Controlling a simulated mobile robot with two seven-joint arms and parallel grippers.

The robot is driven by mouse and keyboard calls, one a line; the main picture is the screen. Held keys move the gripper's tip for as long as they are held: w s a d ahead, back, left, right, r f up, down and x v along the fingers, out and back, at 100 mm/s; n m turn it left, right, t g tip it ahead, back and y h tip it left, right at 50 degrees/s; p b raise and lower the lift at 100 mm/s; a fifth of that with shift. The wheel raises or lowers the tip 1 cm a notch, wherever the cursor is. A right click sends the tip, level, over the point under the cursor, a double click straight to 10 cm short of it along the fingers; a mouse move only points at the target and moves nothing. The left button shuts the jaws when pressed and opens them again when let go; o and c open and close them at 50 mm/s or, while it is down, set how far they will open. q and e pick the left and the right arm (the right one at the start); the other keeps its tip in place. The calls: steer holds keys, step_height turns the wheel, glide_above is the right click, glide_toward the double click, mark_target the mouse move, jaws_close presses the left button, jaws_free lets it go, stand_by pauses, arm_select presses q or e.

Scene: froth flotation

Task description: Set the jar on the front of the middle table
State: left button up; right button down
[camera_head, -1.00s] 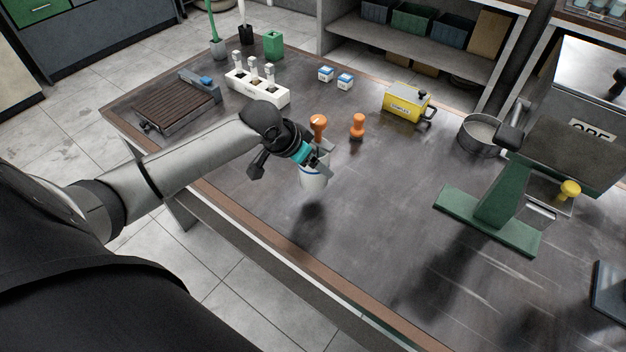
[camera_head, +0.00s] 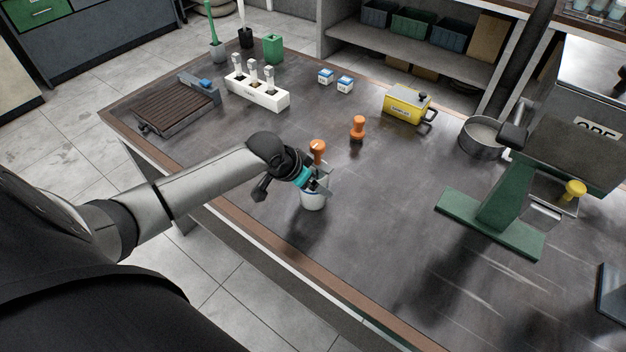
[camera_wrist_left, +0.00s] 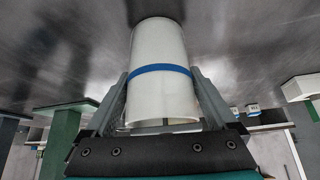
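The jar (camera_head: 313,200) is white with a blue band. It is upright near the front edge of the dark table (camera_head: 400,215), and I cannot tell whether its base touches the top. My left gripper (camera_head: 319,181) is shut on the jar and partly covers its upper part in the head view. In the left wrist view the jar (camera_wrist_left: 160,95) sits between the two fingers of the left gripper (camera_wrist_left: 162,105), with a finger against each side. My right gripper is not in view.
Two orange-handled stamps (camera_head: 358,127) stand behind the jar. A white rack (camera_head: 258,91), a brown ribbed tray (camera_head: 177,107) and a yellow box (camera_head: 407,104) are farther back. A green-based machine (camera_head: 492,222) stands right. The tabletop right of the jar is clear.

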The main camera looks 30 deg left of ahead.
arm_select(q)
steer(key=shift+o, duration=0.5)
steer(key=shift+r, duration=0.15)
steer(key=shift+s+r, duration=0.1)
steer(key=shift+r, duration=0.1)
steer(key=p+v, duration=0.3)
steer(key=v, duration=0.8)
steer(key=shift+r, duration=0.3)
